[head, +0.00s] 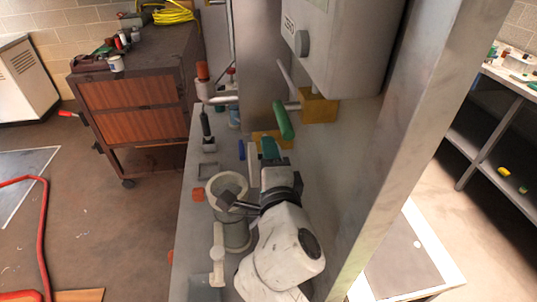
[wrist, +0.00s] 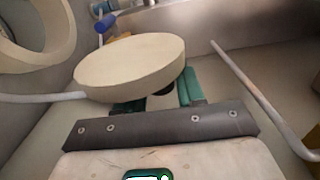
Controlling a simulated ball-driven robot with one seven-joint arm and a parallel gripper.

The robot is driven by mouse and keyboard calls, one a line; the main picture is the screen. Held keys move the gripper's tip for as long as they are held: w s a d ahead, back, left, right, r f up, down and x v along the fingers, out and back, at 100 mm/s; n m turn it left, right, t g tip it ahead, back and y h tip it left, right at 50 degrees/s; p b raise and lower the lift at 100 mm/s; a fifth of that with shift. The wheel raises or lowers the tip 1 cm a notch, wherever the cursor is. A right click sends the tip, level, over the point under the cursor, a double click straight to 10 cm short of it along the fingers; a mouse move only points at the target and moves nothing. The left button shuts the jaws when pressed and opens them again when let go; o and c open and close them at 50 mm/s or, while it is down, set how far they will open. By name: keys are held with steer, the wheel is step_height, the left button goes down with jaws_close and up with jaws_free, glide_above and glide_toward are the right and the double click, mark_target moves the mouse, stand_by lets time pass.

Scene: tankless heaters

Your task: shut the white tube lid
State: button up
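The white tube (head: 236,232) stands on the grey bench, its round mouth open and facing up. The tube's pale rim also shows at the upper left of the wrist view (wrist: 40,40). The lid (wrist: 130,68) is a thick off-white disc, swung away from the mouth. In the head view the lid (head: 252,165) appears nearly edge-on, right of the tube. My gripper (head: 268,148) has green fingers and lies just right of the lid. In the wrist view the lid covers much of my gripper (wrist: 160,101); the fingertips are hidden, and I cannot tell whether they touch it.
A grey wall-mounted heater box (head: 335,40) hangs above, with a green handle (head: 283,120) on its pipe. A grey metal post (head: 410,130) stands right of my arm. Small orange and blue items lie on the bench. A brown cabinet (head: 135,95) stands at the back left.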

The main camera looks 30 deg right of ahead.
jaws_close()
